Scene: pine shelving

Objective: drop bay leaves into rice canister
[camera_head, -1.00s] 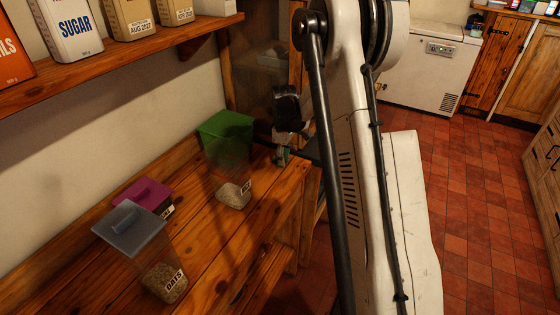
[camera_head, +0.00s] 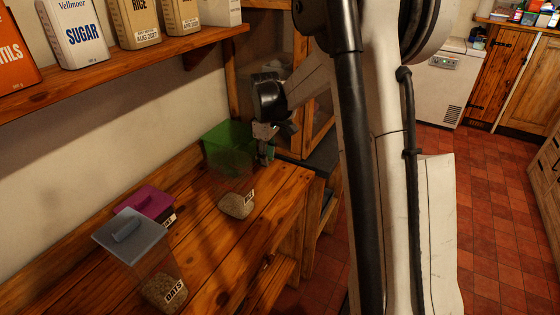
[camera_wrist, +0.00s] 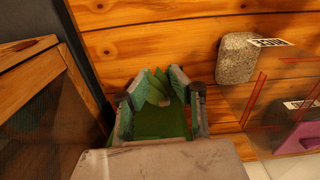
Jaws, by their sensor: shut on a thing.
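My gripper (camera_head: 265,145) is at the back end of the wooden counter, beside the green top of a clear canister. In the wrist view its fingers (camera_wrist: 160,100) close around green leaves (camera_wrist: 157,86), with darker green below them. The grain also shows in the wrist view (camera_wrist: 237,60).
A grey-lidded canister marked OATS (camera_head: 163,292) and a purple-lidded canister (camera_head: 146,203) stand nearer on the counter. A wall shelf (camera_head: 110,68) above bears sugar (camera_head: 74,34), a rice bag (camera_head: 138,22) and other packets. A wooden cabinet (camera_head: 250,65) stands behind the gripper.

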